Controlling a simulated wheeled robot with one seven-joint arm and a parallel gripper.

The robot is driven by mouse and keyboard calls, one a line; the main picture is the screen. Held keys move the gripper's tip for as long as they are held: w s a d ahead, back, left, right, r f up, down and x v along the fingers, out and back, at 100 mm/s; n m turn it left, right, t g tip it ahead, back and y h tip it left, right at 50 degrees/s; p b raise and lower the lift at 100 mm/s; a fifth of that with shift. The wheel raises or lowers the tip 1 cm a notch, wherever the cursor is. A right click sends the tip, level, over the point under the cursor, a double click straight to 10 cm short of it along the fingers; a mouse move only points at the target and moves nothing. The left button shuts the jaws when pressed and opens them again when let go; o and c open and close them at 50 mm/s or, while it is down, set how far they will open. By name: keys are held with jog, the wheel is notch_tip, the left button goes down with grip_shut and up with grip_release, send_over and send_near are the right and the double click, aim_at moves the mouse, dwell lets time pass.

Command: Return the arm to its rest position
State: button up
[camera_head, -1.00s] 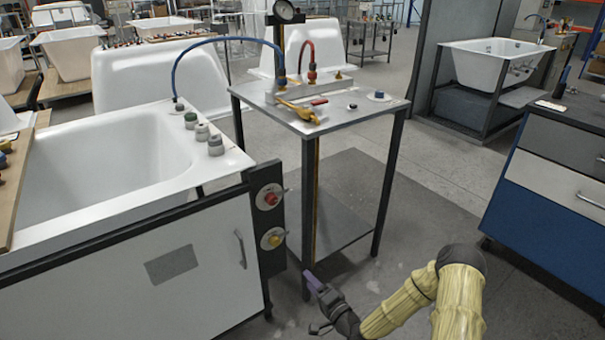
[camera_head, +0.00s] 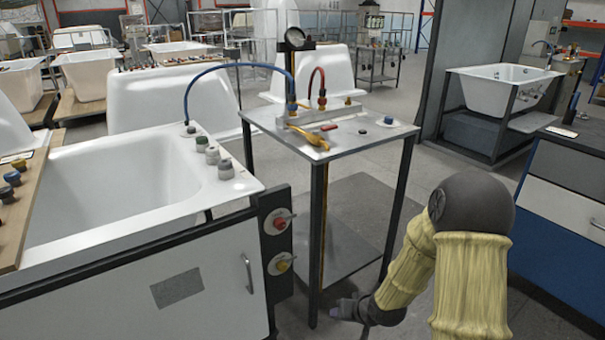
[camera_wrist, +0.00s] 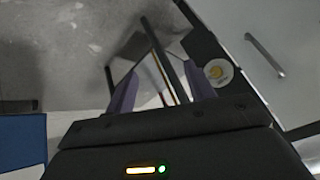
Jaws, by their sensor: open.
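My arm (camera_head: 465,260), in a yellowish ribbed sleeve with a dark joint, rises at the lower right of the head view. My gripper (camera_head: 345,308) hangs low near the foot of the metal table, at the bottom of the head view. In the wrist view my gripper (camera_wrist: 162,88) shows two purplish fingers spread apart with nothing between them. The table's legs and the floor show beyond the fingers. Part of the gripper is cut off or dark in the head view.
The metal table (camera_head: 350,142) bears hoses and fittings. Left of it stands a white bathtub (camera_head: 110,190) on a cabinet with a red and a yellow knob (camera_head: 282,263). A blue and grey cabinet (camera_head: 565,205) stands at the right. Grey floor lies between.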

jog(key=s+d+r+g+h, duration=0.2)
jog(key=s+r, duration=0.5)
jog(key=s, duration=0.1)
jog(key=s+d+r+g+h, duration=0.1)
jog(key=s+d+r, duration=0.1)
jog(key=s+r, duration=0.5)
jog(key=w+p+v, duration=0.2)
jog(key=p+v, duration=0.9)
jog(key=p, duration=0.1)
jog(key=w+r+p+v, duration=0.1)
jog(key=w+p+v, duration=0.2)
jog(key=p+v, duration=0.9)
jog(key=w+r+p+v, duration=0.1)
jog(key=w+p+v, duration=0.2)
jog(key=p+v, duration=0.8)
jog(key=shift+a+r+g+p, duration=0.25)
jog(key=shift+r+g+p, duration=0.05)
jog(key=shift+p, duration=0.25)
jog(key=c, duration=0.4)
jog(key=shift+w+d, duration=0.1)
